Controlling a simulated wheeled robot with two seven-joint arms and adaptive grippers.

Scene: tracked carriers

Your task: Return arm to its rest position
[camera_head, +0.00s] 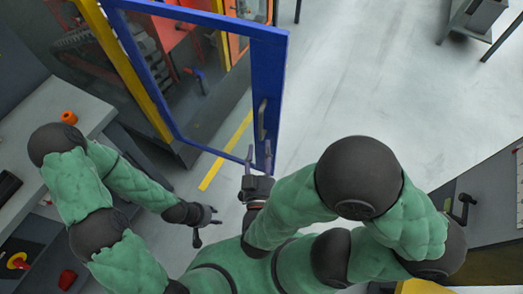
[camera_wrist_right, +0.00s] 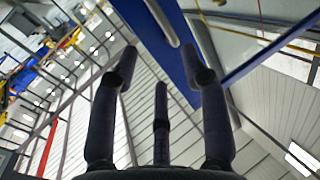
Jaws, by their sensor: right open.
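My right gripper (camera_head: 259,160) is at the lower right corner of the blue-framed door in the head view, just below the door's handle. Its fingers are spread, and they also show apart and empty in the right wrist view (camera_wrist_right: 162,80). The blue door (camera_head: 268,80) stands swung open, with a grey upright handle (camera_head: 262,120). In the wrist view the blue frame (camera_wrist_right: 178,60) lies beyond the fingers; whether they touch it I cannot tell. My left gripper (camera_head: 209,225) is low in the head view, its fingers spread and empty, over the floor.
A grey bench (camera_head: 65,97) with an orange round part (camera_head: 69,118) is at the left. A machine interior with orange parts (camera_head: 172,35) lies behind the door. A dark-sided cabinet (camera_head: 480,195) with a crank handle is at the right. Pale floor (camera_head: 365,75) is free beyond the door.

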